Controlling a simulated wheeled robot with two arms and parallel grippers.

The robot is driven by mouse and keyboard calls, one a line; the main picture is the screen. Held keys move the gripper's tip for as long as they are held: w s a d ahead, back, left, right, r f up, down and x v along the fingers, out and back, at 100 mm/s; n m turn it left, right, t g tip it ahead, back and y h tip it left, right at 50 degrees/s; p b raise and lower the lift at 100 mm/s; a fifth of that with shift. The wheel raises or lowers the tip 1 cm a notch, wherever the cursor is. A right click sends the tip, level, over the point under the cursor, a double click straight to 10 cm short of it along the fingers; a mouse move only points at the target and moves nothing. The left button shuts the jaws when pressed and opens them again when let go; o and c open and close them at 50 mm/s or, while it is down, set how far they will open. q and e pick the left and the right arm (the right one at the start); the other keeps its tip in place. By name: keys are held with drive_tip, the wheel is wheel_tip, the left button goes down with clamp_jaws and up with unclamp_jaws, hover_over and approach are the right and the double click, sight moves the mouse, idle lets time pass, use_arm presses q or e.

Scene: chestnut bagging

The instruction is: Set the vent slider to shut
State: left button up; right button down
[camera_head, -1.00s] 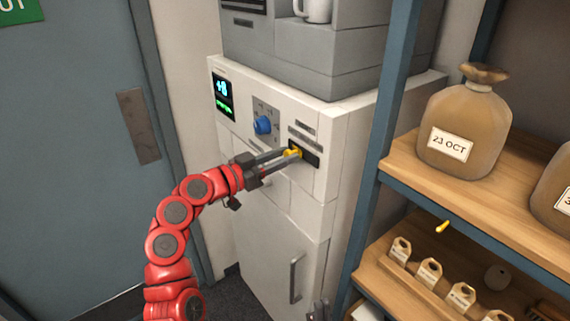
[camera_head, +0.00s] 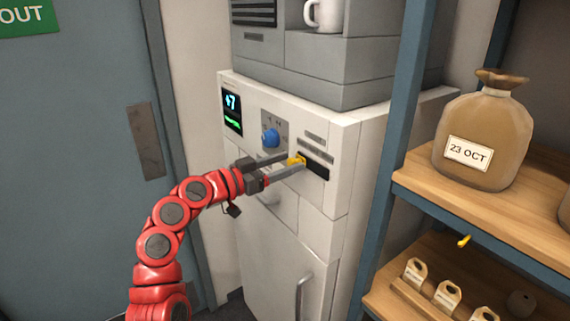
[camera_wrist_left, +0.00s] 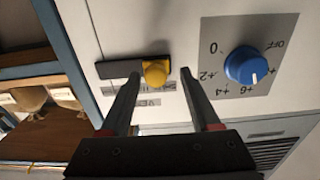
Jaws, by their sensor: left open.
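The vent slider is a yellow knob (camera_head: 297,160) at the left end of a dark horizontal slot (camera_head: 316,169) on the white cabinet's front. My left gripper (camera_head: 295,163), on the red arm, reaches the panel with its fingers on either side of the knob. In the left wrist view, the picture is turned over; the yellow knob (camera_wrist_left: 155,72) sits between the open fingers (camera_wrist_left: 158,76), with a gap on the right finger's side. The dark slot (camera_wrist_left: 118,69) extends left from the knob there. The labels near the slot are too small to read. My right gripper is out of view.
A blue dial (camera_head: 271,138) sits left of the slider, below and right of a lit display (camera_head: 232,108) reading +7. A grey machine (camera_head: 340,73) stands on the cabinet. A blue-framed shelf (camera_head: 394,150) with a sack (camera_head: 483,130) stands close on the right.

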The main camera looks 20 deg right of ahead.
use_arm(q)
drive_tip(key=b+v, duration=0.5)
drive_tip(key=v, duration=1.2)
drive_tip(key=shift+a, duration=0.2)
